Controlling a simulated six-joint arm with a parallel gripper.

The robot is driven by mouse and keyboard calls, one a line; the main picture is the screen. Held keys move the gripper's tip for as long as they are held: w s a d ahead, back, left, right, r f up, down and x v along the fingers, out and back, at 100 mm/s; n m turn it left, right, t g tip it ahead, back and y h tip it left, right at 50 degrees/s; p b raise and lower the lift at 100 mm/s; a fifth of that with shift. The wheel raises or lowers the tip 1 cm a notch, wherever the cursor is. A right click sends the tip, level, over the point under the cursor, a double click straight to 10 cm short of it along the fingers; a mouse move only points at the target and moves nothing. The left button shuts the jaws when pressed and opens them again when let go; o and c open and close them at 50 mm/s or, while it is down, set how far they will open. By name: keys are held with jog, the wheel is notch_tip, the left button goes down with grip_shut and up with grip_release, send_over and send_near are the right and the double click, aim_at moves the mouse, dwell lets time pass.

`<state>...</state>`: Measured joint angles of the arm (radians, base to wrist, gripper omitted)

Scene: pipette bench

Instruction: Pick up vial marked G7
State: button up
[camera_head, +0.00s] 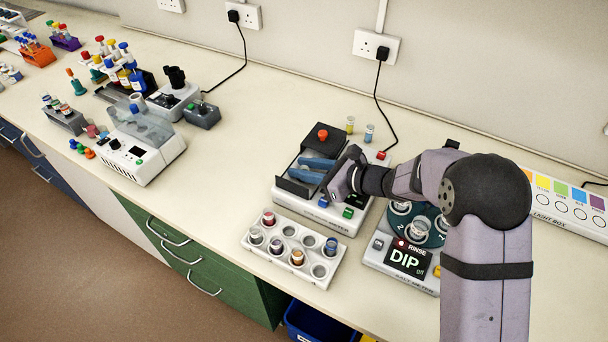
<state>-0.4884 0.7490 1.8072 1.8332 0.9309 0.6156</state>
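A white rack (273,262) in front of my arm holds several small vials: a red-topped one (268,218), a pale one (256,236), a purple-topped one (277,245), an orange-topped one (297,257) and a blue-topped one (331,246). A yellow-topped vial (350,124) and a blue-topped vial (369,132) stand behind the machines near the wall. The markings are too small to read, so I cannot tell which is G7. My gripper (311,169) has two blue fingers, apart and apparently empty, over the dark-lidded machine (305,207), behind the rack.
The salt meter (368,256), with a "DIP" display and a pale vial (418,228) on its round top, stands right of the rack. A light box (560,212) lies at the far right. A white machine (140,145) stands left. Bench between is clear.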

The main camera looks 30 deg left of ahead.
grip_shut()
notch_tip(320, 180, up, 10)
jog(key=b, duration=0.1)
jog(key=shift+b, duration=0.4)
